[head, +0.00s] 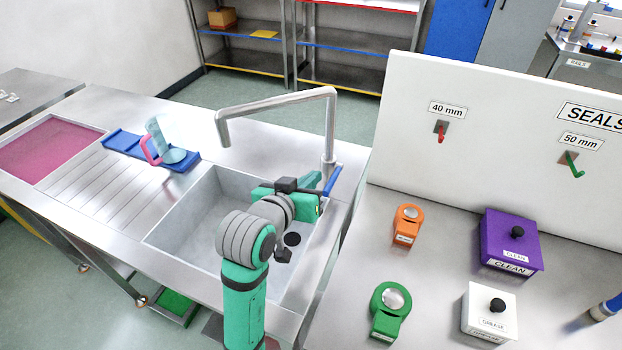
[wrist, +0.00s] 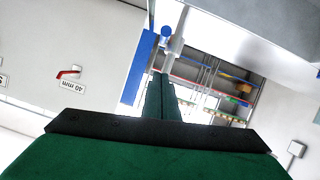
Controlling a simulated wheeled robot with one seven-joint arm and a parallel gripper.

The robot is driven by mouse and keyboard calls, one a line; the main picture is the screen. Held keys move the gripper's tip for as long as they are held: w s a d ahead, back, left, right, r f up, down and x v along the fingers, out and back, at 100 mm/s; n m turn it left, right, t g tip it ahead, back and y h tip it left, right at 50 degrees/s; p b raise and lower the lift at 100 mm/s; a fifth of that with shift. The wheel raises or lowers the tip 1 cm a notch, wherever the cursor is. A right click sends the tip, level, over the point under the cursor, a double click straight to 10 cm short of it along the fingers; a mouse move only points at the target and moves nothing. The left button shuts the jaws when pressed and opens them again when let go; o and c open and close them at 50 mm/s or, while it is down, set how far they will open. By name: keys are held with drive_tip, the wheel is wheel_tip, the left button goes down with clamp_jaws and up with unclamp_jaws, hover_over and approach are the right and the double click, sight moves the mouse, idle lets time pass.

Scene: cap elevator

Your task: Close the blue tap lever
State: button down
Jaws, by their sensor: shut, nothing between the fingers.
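The blue tap lever (head: 332,181) is on the tap column (head: 329,130) at the sink's right edge, slanting up and to the right in the head view. My gripper (head: 314,181) is shut and empty right beside the lever, above the sink. A blue round end (wrist: 166,32) and the grey tap pipe (wrist: 178,38) show beyond the tips. I cannot tell whether the fingers touch the lever.
The sink basin (head: 190,215) lies below my arm. A blue tray (head: 122,141) with a clear, pink-handled jug (head: 165,146) stands left of it. A white panel (head: 480,115) rises on the right, behind orange and green gadgets and purple and white boxes.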

sight(332, 178)
drive_tip(key=w+d+f, duration=0.1)
drive_tip(key=w, duration=0.1)
drive_tip(key=w+d+f, duration=0.1)
drive_tip(key=w+f, duration=0.1)
drive_tip(key=w+d+f, duration=0.1)
drive_tip(key=f, duration=0.1)
drive_tip(key=shift+w+f, duration=0.15)
drive_tip(key=shift+w, duration=0.25)
drive_tip(key=shift+s+f, duration=0.1)
drive_tip(key=shift+f, duration=0.5)
